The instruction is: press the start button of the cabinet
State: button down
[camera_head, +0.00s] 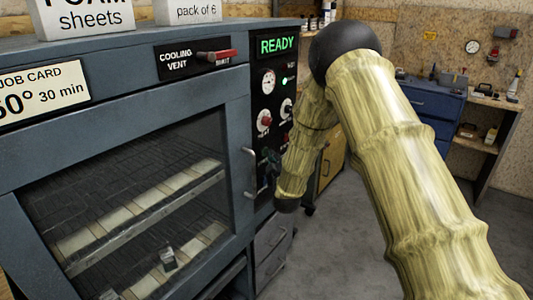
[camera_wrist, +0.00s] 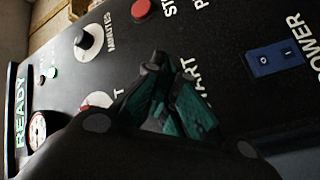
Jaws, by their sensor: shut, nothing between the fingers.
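The cabinet (camera_head: 120,130) is a blue-grey oven-like unit with a glass door and a black control panel on its right side. A lit READY display (camera_head: 278,43) tops the panel. My gripper (camera_head: 268,172) is in front of the lower panel. In the wrist view my gripper (camera_wrist: 168,68) is shut and empty, its teal-and-dark fingertips over the panel beside a label ending in "ART". The start button itself is hidden behind the fingers. I cannot tell whether the fingertips touch the panel.
A red button (camera_wrist: 141,9) labelled "ST..." and a blue power switch (camera_wrist: 278,58) flank the fingers. White dials (camera_wrist: 90,43) sit to the left. The door handle (camera_head: 249,172) is close to the gripper. A blue workbench (camera_head: 430,104) stands behind; grey floor is clear at right.

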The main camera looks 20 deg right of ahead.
jog(key=shift+w+a, duration=0.25)
jog(key=shift+w, duration=0.05)
dwell(0.6)
jog(key=shift+s+d, duration=0.1)
dwell(0.3)
jog(key=shift+s+d, duration=0.4)
jog(key=shift+s, duration=0.15)
jog(key=shift+s+d, duration=0.1)
jog(key=s+d, duration=0.1)
jog(key=s, duration=0.1)
jog(key=s+d, duration=0.1)
jog(key=d, duration=0.1)
jog(key=shift+s, duration=0.35)
dwell(0.6)
